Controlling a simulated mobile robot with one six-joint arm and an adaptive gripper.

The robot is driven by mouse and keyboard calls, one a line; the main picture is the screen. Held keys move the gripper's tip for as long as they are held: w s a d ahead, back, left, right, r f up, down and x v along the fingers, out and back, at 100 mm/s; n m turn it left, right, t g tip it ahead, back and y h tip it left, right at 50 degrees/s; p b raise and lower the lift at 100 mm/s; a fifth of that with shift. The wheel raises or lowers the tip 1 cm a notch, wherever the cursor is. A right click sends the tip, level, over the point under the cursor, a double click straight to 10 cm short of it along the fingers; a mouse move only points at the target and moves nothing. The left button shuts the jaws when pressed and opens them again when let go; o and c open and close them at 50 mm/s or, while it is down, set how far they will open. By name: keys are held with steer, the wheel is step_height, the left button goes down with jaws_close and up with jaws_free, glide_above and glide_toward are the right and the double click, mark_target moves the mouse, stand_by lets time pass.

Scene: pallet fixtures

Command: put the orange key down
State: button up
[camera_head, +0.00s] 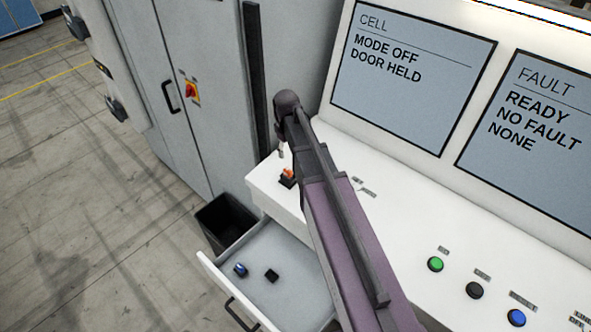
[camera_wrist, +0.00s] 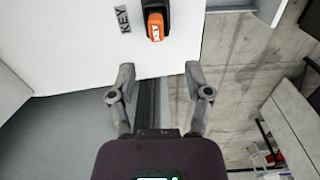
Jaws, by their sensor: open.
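The orange key (camera_head: 288,173) sits in a small black holder at the left end of the white console top. In the wrist view the orange key (camera_wrist: 155,27) lies in its black holder beside a printed KEY label (camera_wrist: 123,19). My gripper (camera_wrist: 157,78) is open, with its two fingers spread and nothing between them. The key is ahead of the fingertips and apart from them. In the head view my arm hides most of the gripper.
An open drawer (camera_head: 283,292) below the console holds a blue item (camera_head: 240,270) and a black item (camera_head: 271,275). A black bin (camera_head: 226,222) stands beside it. Green (camera_head: 435,264), black (camera_head: 474,290) and blue (camera_head: 516,317) buttons are on the console. Display panels rise behind.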

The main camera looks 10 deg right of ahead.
steer(key=s+m, duration=0.6)
steer(key=s, duration=1.2)
steer(key=shift+d, duration=0.15)
